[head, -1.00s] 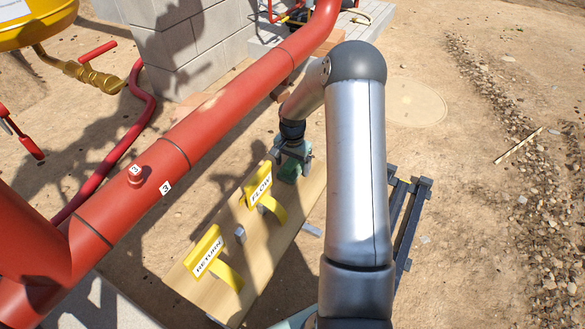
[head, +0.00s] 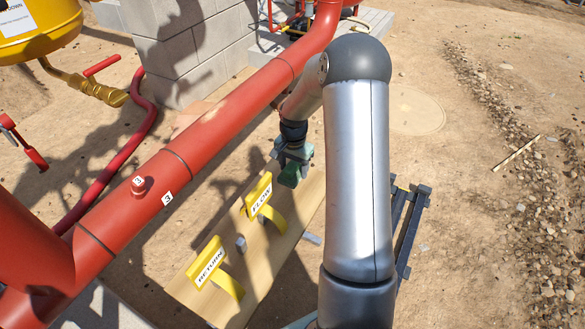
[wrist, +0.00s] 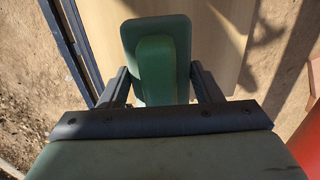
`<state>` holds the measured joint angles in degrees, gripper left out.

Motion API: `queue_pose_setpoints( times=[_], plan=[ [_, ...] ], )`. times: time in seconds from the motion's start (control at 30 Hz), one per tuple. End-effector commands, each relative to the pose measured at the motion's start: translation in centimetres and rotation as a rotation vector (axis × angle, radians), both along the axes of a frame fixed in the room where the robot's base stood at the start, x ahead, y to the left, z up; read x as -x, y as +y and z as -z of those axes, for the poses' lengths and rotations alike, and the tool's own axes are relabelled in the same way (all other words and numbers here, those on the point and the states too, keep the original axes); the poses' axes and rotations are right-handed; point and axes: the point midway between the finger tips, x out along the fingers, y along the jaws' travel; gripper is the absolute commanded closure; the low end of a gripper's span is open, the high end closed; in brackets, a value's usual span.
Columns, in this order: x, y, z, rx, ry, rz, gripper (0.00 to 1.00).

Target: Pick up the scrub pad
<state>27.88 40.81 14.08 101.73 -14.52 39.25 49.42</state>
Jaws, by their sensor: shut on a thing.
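The scrub pad (wrist: 157,62) is a green block with a raised, lighter green middle part. In the wrist view it sits between the two dark fingers of my gripper (wrist: 160,88), which is shut on it. In the head view the scrub pad (head: 290,175) shows as a small green shape below my gripper (head: 294,160), at the far end of the wooden board (head: 262,275). I cannot tell whether the pad touches the board.
Yellow tags marked FLOW (head: 259,194) and RETURN (head: 209,262) stand on the board nearer to me. A thick red pipe (head: 215,125) runs along the left. A dark metal frame (head: 408,235) is on the right. Open dirt lies beyond.

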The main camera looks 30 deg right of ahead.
Motion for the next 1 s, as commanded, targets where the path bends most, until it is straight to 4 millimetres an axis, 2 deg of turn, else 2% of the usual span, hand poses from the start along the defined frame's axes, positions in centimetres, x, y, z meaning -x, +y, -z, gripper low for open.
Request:
queue_pose_setpoints(
  times=[0.03, 0.13, 0.3, 0.5, 0.7, 0.97, 1.0],
  plan=[
    [1.0, 0.3, -1.9, 0.003, -0.003, 0.000, 0.65],
    [3.0, 0.8, -4.3, 0.003, -0.002, 0.001, 0.65],
    [7.0, 2.0, -5.7, 0.002, -0.001, 0.001, 0.65],
    [10.0, 2.9, -6.9, 0.001, -0.001, 0.000, 0.65],
    [11.3, 3.2, -7.4, 0.001, -0.001, 0.000, 0.65],
    [11.4, 3.3, -7.4, 0.001, -0.001, 0.000, 0.65],
    [11.4, 3.2, -7.4, 0.001, -0.001, 0.000, 0.47]
  ],
)
